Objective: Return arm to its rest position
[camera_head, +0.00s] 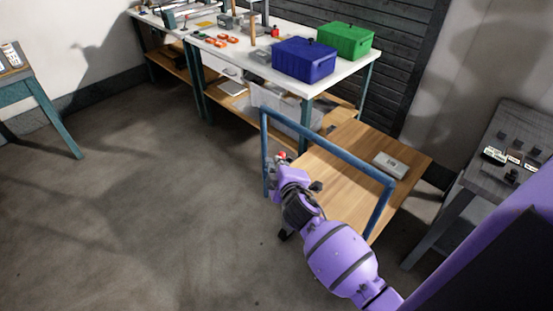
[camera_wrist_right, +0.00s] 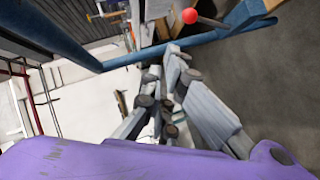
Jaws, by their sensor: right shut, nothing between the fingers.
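My right arm (camera_head: 340,257) is purple and reaches in from the lower right of the head view. Its gripper (camera_head: 284,162) is beside the left end of the blue handle frame (camera_head: 330,147) of a wooden cart. In the right wrist view the grey fingers (camera_wrist_right: 172,52) come together with nothing between them. A red ball (camera_wrist_right: 190,15) on a thin rod shows just beyond the fingertips there. I cannot tell whether the fingers touch the blue bar. My left gripper is not in view.
The wooden cart top (camera_head: 337,160) carries a small grey box (camera_head: 391,165). A white workbench (camera_head: 262,69) behind holds a blue bin (camera_head: 304,61), a green bin (camera_head: 345,41) and small parts. A grey table (camera_head: 480,176) stands at the right. The floor (camera_head: 130,220) at left is clear.

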